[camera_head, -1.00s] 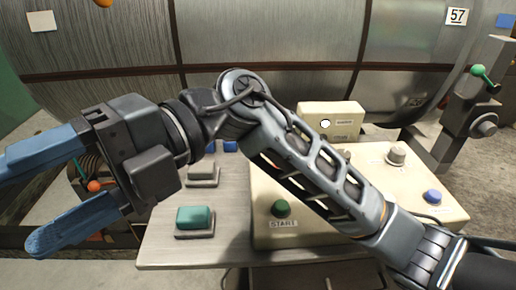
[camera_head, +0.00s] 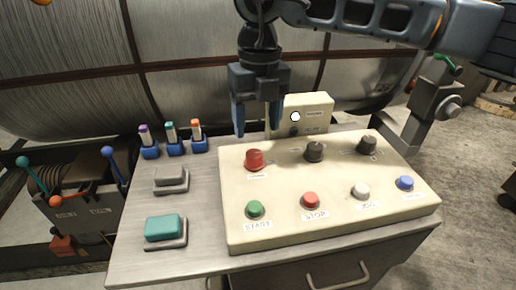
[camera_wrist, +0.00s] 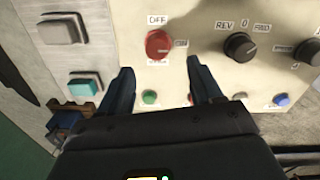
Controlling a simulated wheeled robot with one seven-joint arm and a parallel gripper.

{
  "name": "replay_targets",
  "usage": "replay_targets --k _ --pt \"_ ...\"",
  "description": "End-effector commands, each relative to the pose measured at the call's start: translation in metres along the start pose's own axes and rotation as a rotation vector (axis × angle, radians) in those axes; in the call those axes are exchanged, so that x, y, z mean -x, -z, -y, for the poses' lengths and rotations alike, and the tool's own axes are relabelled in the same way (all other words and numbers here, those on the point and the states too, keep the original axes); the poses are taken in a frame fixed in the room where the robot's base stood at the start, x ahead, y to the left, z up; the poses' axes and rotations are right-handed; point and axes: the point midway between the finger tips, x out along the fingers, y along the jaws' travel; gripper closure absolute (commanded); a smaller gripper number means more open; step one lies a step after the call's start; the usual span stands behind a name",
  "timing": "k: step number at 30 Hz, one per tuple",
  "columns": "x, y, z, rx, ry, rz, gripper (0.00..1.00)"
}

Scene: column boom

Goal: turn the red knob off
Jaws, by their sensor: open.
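The red knob (camera_head: 255,160) sits at the upper left of the cream control panel (camera_head: 300,222). In the wrist view the red knob (camera_wrist: 158,44) has a label above it that seems to read OFF and others beside and below it. My gripper (camera_head: 257,130) points down just above and behind the red knob. In the wrist view its two blue fingers (camera_wrist: 160,75) are apart, with the knob beyond the gap between the tips. Nothing is between the fingers. The fingers do not appear to touch the knob.
Two black knobs (camera_head: 314,151) (camera_head: 367,145) stand right of the red one. A green START button (camera_head: 255,209), a red STOP button (camera_head: 311,200), a white button (camera_head: 360,191) and a blue button (camera_head: 405,183) line the front. A cream box (camera_head: 308,112) stands behind.

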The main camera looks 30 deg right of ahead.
Motion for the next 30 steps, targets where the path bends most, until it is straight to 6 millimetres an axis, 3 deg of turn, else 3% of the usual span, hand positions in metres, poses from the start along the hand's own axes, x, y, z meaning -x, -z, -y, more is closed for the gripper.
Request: replay_targets --k 15,26,30 --pt "-0.068 0.001 -0.002 0.001 -0.004 -0.004 0.35" --pt "-0.075 0.001 -0.002 0.003 -0.005 -0.002 0.35" --pt "-0.075 0.001 -0.002 0.002 -0.005 -0.002 0.47"
